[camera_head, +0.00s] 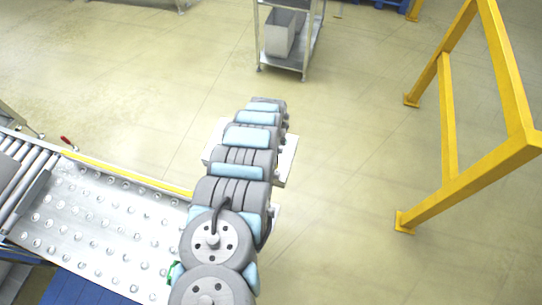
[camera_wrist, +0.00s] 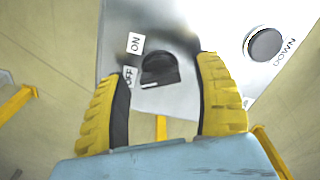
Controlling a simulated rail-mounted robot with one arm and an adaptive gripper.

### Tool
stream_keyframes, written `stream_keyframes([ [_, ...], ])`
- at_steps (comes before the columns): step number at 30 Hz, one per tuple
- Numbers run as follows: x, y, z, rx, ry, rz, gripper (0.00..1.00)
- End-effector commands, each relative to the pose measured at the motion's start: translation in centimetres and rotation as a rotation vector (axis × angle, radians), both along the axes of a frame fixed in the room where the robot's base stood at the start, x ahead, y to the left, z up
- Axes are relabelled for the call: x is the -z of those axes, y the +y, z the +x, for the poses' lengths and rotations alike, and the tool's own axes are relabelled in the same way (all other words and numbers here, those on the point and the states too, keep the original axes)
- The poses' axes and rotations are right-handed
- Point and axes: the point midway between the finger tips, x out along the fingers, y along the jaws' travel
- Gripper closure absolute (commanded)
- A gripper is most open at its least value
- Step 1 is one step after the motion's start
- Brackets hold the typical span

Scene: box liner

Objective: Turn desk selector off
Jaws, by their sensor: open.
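The desk selector (camera_wrist: 160,68) is a black rotary knob on a light grey panel (camera_wrist: 190,22) in the wrist view. An ON label (camera_wrist: 135,42) sits to its upper left, and an OFF label (camera_wrist: 130,76) to its left, partly hidden by a finger. A white mark shows on the knob's lower left edge, near the OFF label. My gripper (camera_wrist: 163,70) has yellow fingers, open, one on each side of the knob. Whether they touch it I cannot tell. In the head view my arm covers the gripper and the selector; parts of a grey panel (camera_head: 288,163) show beside it.
A round grey button (camera_wrist: 264,45) labelled DOWN is right of the selector. In the head view, a ball-transfer table (camera_head: 105,215) is at left, a yellow guard rail (camera_head: 449,120) at right, and a metal cart (camera_head: 292,62) at the back. The floor between is clear.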

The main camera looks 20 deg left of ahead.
Motion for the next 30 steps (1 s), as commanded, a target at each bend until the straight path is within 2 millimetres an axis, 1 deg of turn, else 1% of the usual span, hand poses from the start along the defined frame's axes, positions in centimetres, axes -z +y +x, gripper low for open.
stream_keyframes([
  [5, -0.8, 0.0, 0.2, 0.001, -0.002, 0.0, 0.33],
  [14, -3.3, 0.1, 0.0, 0.0, 0.001, 0.001, 0.33],
  [30, -8.8, 0.1, 0.1, 0.001, -0.002, 0.002, 0.33],
])
